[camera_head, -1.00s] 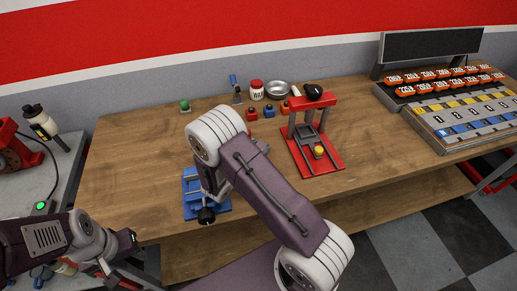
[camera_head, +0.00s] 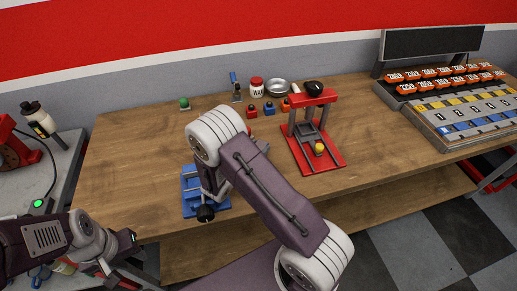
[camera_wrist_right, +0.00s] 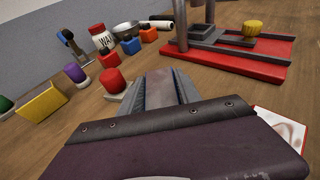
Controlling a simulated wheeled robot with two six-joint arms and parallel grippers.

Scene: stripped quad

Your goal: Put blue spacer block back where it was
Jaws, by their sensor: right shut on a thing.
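My right gripper (camera_wrist_right: 165,88) shows at the middle of the right wrist view, low over the wooden bench. In the head view my right forearm covers this gripper. A red cylinder (camera_wrist_right: 112,80), a purple cylinder (camera_wrist_right: 75,73) and a yellow block (camera_wrist_right: 42,103) stand left of the gripper in the wrist view. My left gripper (camera_head: 122,243) is at the lower left of the head view, off the bench; its jaws are unclear.
A blue fixture (camera_head: 191,207) stands at the bench's front edge, partly behind my right arm. A red press (camera_head: 328,161) with a yellow knob stands to the right. Small red, blue (camera_head: 269,109) and orange blocks, a jar (camera_head: 257,88) and a bowl (camera_head: 277,88) are behind.

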